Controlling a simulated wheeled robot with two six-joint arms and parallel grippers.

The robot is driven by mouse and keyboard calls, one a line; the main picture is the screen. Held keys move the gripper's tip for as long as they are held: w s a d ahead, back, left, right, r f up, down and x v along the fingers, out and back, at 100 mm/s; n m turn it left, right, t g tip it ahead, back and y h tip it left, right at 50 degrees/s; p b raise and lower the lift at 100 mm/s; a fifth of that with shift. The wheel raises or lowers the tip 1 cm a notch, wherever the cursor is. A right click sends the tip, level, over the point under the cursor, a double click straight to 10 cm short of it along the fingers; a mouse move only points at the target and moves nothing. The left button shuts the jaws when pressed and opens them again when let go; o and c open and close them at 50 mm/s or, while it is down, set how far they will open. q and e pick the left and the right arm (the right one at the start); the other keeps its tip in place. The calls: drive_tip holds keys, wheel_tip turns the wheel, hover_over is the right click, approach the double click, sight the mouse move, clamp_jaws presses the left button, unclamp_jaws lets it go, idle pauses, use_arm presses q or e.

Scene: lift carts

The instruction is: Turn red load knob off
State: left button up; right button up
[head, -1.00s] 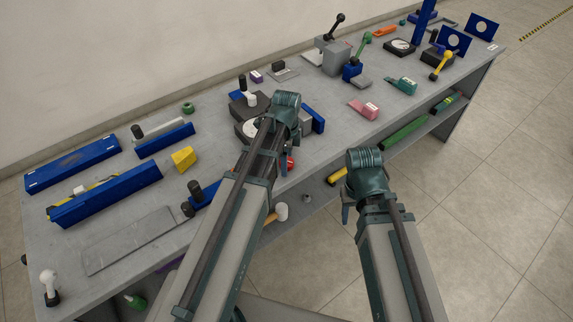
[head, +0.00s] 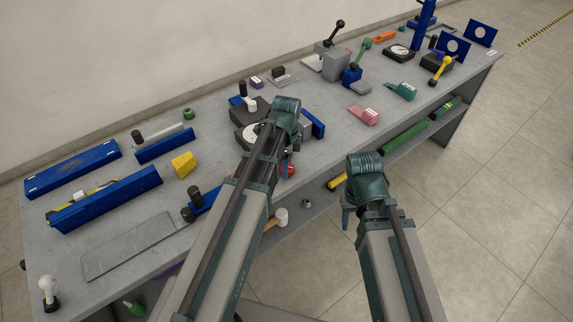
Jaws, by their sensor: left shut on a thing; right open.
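The red load knob (head: 291,170) shows as a small red patch at the front edge of the grey workbench, just right of my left forearm. My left gripper (head: 284,163) is at the knob and shut on it; my own wrist and forearm hide most of the fingers and the knob's unit. The knob's angle cannot be read. My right gripper (head: 347,215) is open and empty, in front of the bench and right of the knob; only part of a finger shows below its wrist.
A dark unit with a round dial (head: 250,133) stands behind my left forearm. A blue plate (head: 312,124) is right of my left wrist. A mallet (head: 280,216) lies below the knob.

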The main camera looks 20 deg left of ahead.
use_arm(q)
drive_tip(key=n, duration=0.3)
drive_tip(key=shift+n, duration=0.3)
drive_tip(key=n, duration=0.3)
drive_tip(key=shift+n, duration=0.3)
drive_tip(key=n, duration=1.4)
drive_tip(key=shift+n, duration=0.3)
drive_tip(key=n, duration=0.3)
drive_tip(key=shift+n, duration=2)
